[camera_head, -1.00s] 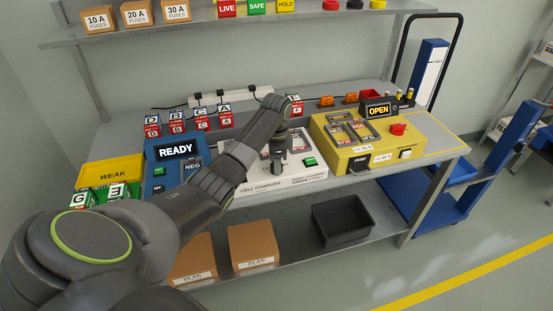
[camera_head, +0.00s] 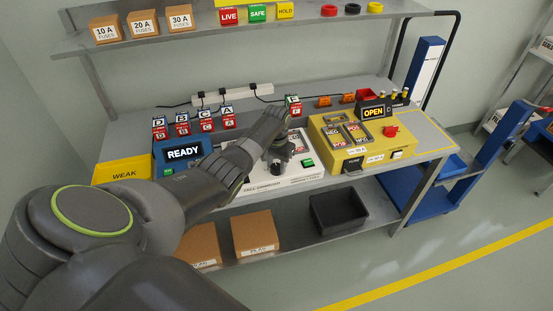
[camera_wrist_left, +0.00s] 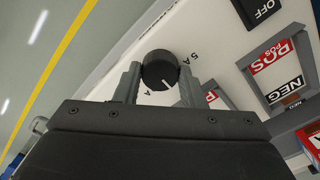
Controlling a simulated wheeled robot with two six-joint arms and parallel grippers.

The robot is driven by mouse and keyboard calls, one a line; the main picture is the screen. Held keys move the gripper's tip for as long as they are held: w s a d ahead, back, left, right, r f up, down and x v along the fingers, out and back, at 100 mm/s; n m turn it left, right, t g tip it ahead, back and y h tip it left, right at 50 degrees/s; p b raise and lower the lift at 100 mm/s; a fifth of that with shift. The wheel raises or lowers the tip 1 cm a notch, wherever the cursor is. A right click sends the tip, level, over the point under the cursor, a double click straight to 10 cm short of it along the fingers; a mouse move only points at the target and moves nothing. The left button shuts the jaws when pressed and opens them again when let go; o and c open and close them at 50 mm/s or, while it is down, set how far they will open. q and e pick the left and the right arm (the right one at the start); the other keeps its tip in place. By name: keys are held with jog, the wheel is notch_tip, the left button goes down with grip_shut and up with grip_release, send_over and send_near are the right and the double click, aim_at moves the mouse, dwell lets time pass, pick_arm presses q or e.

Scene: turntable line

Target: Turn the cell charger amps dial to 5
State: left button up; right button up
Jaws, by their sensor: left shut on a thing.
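The cell charger (camera_head: 258,185) is a white box on the bench, between a blue unit and a yellow unit. Its black round amps dial (camera_wrist_left: 160,67) shows in the left wrist view, with a white pointer line near its lower edge. A "5 A" mark is at the dial's upper right; another mark ending in "A" is below it, its number hidden. My left gripper (camera_wrist_left: 160,84) is shut on the dial, one finger on each side. In the head view the dial (camera_head: 277,168) is under my left gripper (camera_head: 278,157). My right gripper is out of view.
The yellow unit (camera_head: 340,165) with an OPEN display stands right of the charger. The blue unit (camera_head: 165,172) reads READY at left, partly behind my arm. Red and blue lettered cells stand behind. A black bin (camera_head: 338,213) and cardboard boxes are on the lower shelf.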

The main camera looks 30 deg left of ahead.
pick_arm(q)
jog(key=n, duration=0.2)
jog(key=n+p, duration=0.1)
jog(key=shift+r+n+p, duration=0.2)
jog(key=shift+n+p, duration=0.1)
jog(key=shift+n, duration=0.1)
jog(key=n+p, duration=0.1)
jog(key=n, duration=0.1)
jog(key=shift+n, duration=0.3)
jog(key=n, duration=0.3)
jog(key=shift+w+p, duration=0.1)
jog(key=shift+p, duration=0.25)
jog(key=shift+f+n, duration=0.1)
jog(key=shift+n, duration=1.5)
jog(key=shift+p, duration=0.3)
jog(key=o, duration=1)
